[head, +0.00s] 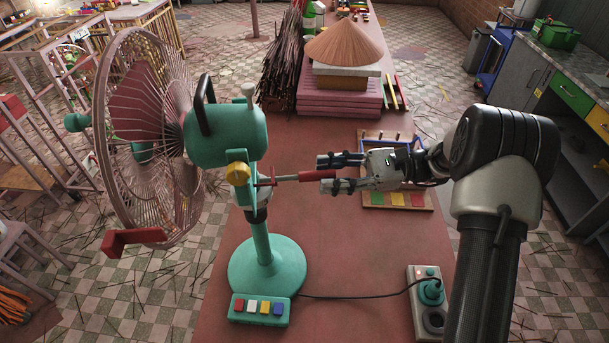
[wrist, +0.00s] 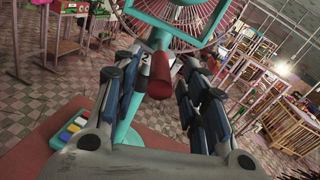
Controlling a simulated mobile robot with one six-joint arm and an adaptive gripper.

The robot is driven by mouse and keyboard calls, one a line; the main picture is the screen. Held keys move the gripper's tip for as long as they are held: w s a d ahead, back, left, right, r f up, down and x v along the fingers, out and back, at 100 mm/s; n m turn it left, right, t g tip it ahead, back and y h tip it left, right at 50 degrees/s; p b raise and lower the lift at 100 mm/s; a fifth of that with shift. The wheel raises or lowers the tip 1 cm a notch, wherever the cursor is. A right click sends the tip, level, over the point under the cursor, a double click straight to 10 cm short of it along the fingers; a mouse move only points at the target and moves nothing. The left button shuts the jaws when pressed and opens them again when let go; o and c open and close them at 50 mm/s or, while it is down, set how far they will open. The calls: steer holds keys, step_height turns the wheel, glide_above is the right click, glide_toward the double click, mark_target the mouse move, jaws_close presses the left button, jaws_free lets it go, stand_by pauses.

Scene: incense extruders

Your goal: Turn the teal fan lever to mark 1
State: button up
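The teal fan (head: 228,130) stands on the table at centre left, its round cage facing left. Its lever (head: 316,176) is a thin rod with a red grip, sticking out level to the right from the neck. In the wrist view the red grip (wrist: 159,82) lies between my fingers, with a gap on each side. My gripper (head: 324,173) is open, its fingers above and below the grip's end in the head view. A small white plate with a dark mark like a 2 (wrist: 146,62) shows behind the grip; other marks are not readable.
The fan's base has a row of coloured buttons (head: 257,307). A cable runs to a socket box (head: 428,300) at the front right. A tray with coloured squares (head: 400,200) lies behind my gripper. Pink slabs and a cone (head: 344,42) stand at the back.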

mark_target(293, 177)
steer(key=a, duration=0.4)
steer(key=s+a, duration=0.1)
steer(key=shift+a, duration=0.4)
steer(key=shift+c, duration=0.2)
jaws_close()
